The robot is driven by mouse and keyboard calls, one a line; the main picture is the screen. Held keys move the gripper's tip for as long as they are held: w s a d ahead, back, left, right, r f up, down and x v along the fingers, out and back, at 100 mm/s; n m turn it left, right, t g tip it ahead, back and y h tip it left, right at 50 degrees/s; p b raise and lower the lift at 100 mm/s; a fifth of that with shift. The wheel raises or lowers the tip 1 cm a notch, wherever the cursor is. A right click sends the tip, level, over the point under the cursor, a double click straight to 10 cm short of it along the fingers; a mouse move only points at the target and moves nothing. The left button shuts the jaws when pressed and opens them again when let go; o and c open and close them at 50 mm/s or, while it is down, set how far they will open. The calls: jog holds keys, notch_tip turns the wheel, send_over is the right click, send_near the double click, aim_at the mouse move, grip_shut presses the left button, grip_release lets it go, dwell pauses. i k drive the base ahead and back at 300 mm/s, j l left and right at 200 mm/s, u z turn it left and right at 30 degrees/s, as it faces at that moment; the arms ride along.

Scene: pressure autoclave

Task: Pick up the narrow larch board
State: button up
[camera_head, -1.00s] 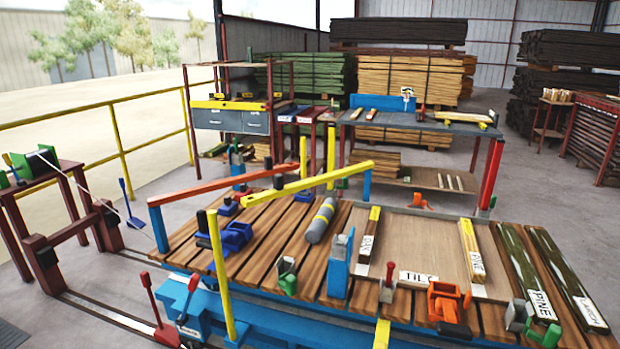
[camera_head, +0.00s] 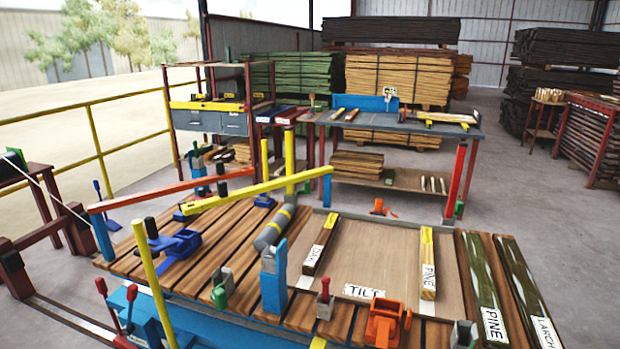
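The larch board (camera_head: 520,283) is a dark, greenish-brown plank with a white LARCH label at its near end. It lies flat at the right end of the slatted workbench. A similar dark pine board (camera_head: 482,283) with a white PINE label lies just to its left, with a strip of bench between them. A shorter pine board (camera_head: 427,258) and an oak board (camera_head: 320,246) lie further left on a pale panel. My gripper is not in view.
The slatted bench (camera_head: 222,229) carries an orange clamp (camera_head: 386,322), a grey cylinder (camera_head: 273,229) and blue clamps. A yellow bar (camera_head: 250,193) spans above its left part. A blue-grey table (camera_head: 400,125) stands behind. Open floor lies right of the bench.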

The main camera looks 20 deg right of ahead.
aim_at(544, 332)
jog(key=l, duration=2.7)
jog(key=i+l, duration=0.15)
jog(key=l, duration=2.55)
